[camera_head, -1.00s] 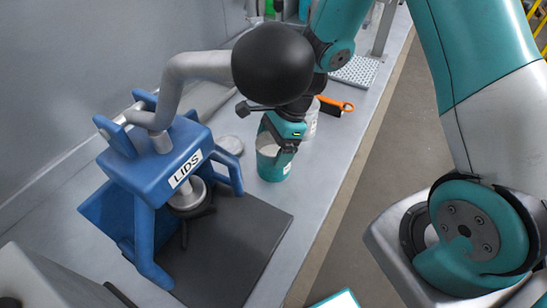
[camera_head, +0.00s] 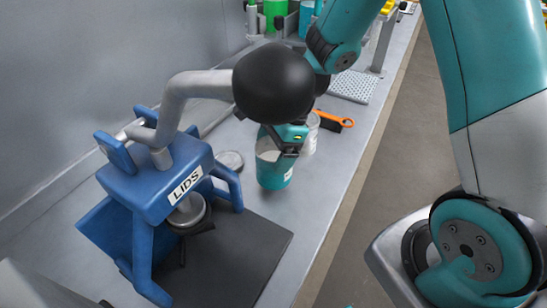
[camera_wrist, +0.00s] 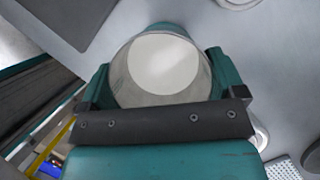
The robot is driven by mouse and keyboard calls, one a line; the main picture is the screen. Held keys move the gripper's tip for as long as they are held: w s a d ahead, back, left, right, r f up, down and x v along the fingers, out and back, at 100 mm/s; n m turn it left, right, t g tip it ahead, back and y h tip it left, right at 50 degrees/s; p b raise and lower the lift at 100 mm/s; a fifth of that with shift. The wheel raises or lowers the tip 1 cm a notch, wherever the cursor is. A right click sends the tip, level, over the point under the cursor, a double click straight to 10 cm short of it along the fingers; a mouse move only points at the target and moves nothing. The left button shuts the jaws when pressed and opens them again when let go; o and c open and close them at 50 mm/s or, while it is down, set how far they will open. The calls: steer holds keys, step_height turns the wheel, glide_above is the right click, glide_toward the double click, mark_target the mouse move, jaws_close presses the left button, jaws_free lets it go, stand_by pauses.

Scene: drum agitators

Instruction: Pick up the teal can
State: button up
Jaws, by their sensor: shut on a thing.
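The teal can (camera_head: 273,173) is upright at the bench's right side, with a pale round top and a white label low on its side. My gripper (camera_head: 287,146) is at the can's upper part and shut on it. In the wrist view the can (camera_wrist: 165,70) sits between the two teal fingers of the gripper (camera_wrist: 163,85), and its light top faces the camera. The can's lower side is hidden there. I cannot tell for sure whether its base is clear of the bench.
A grey can (camera_head: 309,137) and an orange-handled brush (camera_head: 335,120) are close behind right. A perforated mat (camera_head: 352,86) lies farther back.

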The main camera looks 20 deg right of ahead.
step_height(320, 180, up, 16)
steer(key=shift+r, duration=0.25)
stand_by(0.6)
